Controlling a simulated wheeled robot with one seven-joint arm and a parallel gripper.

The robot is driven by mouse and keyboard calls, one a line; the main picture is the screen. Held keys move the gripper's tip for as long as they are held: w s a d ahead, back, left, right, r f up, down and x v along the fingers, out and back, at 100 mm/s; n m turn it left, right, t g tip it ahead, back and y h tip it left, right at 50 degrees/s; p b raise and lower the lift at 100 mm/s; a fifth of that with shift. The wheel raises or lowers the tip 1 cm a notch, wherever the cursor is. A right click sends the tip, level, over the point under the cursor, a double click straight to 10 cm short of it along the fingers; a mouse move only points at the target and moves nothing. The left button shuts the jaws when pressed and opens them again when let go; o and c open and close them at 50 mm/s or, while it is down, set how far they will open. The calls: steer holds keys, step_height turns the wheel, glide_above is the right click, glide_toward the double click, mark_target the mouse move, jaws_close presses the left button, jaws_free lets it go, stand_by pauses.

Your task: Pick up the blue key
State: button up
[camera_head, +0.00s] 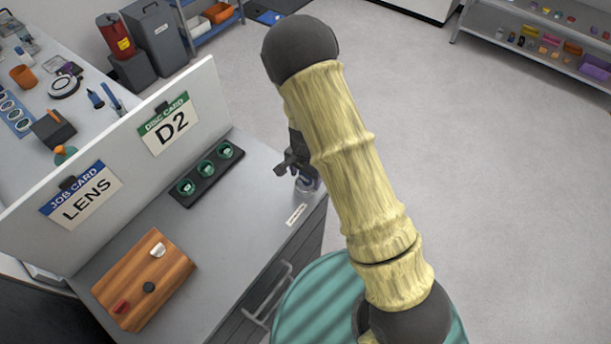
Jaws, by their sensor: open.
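I cannot make out a blue key for certain in the head view. My gripper (283,169) is dark and partly hidden behind my own arm, above the right edge of the grey counter (235,225). It is open, and I see nothing held in it.
A wooden board (170,275) with small red, black and pale pieces lies front left. A black tray (187,197) with several green-ringed discs lies near the white divider (213,105), which bears LENS and D2 cards. Open floor (480,180) is at right.

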stand_by(0.4)
steer(key=c, duration=1.1)
steer(key=shift+o, duration=0.2)
step_height(320, 180, up, 10)
steer(key=shift+r+b, duration=0.1)
steer(key=shift+b, duration=0.75)
steer(key=shift+d+p, duration=0.15)
steer(key=shift+p, duration=0.8)
steer(key=shift+p, duration=1.15)
steer(key=shift+f+p, duration=0.4)
steer(key=shift+f, duration=0.2)
